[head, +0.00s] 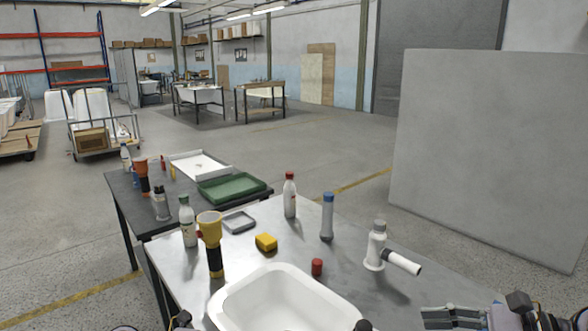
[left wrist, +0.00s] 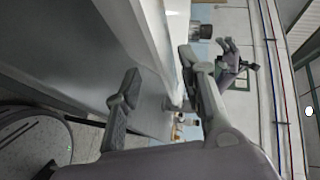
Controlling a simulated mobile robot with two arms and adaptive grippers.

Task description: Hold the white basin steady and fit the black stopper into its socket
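The white basin (head: 325,292) lies on the metal table at the bottom edge of the head view; its near part is cut off, and no socket shows. A dark rounded thing (head: 363,326), possibly the black stopper, shows by its right side. A dark cylinder (left wrist: 201,31) stands in the left wrist view, perhaps the same thing. My left gripper (left wrist: 160,95) is open, fingers apart, with a pale wall, probably the basin's, between or just beyond them; contact is unclear. My right gripper (head: 450,316) is at the lower right, away from the basin, its opening unclear.
Behind the basin stand a yellow-black flashlight (head: 211,245), a yellow sponge (head: 266,242), a red cap (head: 317,267), a blue-capped bottle (head: 327,217) and a white nozzle bottle (head: 376,247). A green tray (head: 232,188) is on the dark table.

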